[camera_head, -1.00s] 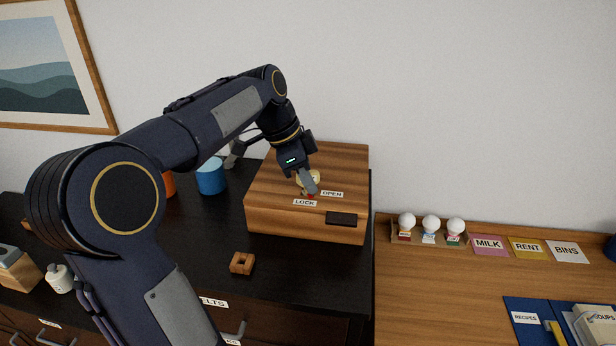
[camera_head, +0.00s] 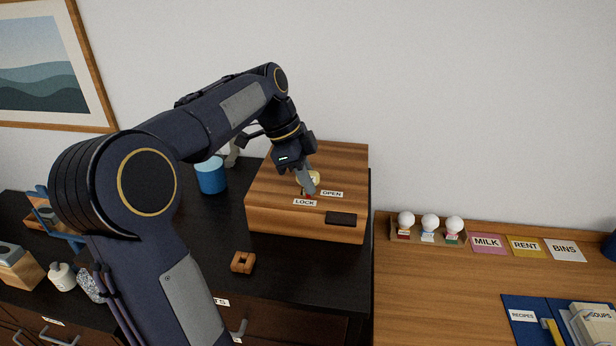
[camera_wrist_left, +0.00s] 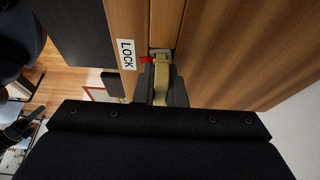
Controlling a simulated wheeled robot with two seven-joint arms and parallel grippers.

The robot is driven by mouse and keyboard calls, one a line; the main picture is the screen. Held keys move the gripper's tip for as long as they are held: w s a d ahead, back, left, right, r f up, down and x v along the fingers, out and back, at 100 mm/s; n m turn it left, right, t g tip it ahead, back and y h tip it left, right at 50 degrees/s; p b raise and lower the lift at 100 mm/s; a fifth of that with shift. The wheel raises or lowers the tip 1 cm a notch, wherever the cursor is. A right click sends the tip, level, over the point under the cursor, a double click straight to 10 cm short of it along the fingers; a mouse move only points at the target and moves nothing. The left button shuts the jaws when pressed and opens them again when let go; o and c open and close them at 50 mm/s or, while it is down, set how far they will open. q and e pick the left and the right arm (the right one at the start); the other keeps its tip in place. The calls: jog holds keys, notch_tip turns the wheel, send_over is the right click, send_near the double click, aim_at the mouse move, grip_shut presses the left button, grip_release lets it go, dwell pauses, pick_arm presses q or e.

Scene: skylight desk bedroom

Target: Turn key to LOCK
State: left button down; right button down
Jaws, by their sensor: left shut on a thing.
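The wooden box (camera_head: 278,215) stands on the black cabinet top, with a LOCK label (camera_head: 304,202) and an OPEN label (camera_head: 332,194) on its lid. My left gripper (camera_head: 308,188) points down at the lid, above and between the labels. It is shut on the brass key (camera_wrist_left: 161,82), which shows between the fingers in the left wrist view; a round brass part (camera_head: 315,178) shows behind the fingers in the head view. In the wrist view a red pointer (camera_wrist_left: 146,59) lies right beside the LOCK label (camera_wrist_left: 126,54). The keyhole is hidden. My right gripper is not in view.
A small wooden block (camera_head: 243,262) lies in front of the box, and a blue cup (camera_head: 211,175) stands to its left. At right, a wooden desk (camera_head: 430,290) carries a rack of bulbs (camera_head: 430,236) and label cards. The cabinet top between block and box is clear.

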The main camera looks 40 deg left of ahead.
pick_arm(q)
jog(key=shift+m, duration=0.3)
jog(key=shift+m+g+h+p, duration=0.3)
jog(key=shift+m+g+p, duration=0.15)
jog(key=shift+m, duration=0.35)
jog(key=c, duration=1.4)
grip_release()
jog(key=v, duration=0.7)
jog(key=shift+r, duration=0.4)
jog(key=shift+s+a, duration=0.1)
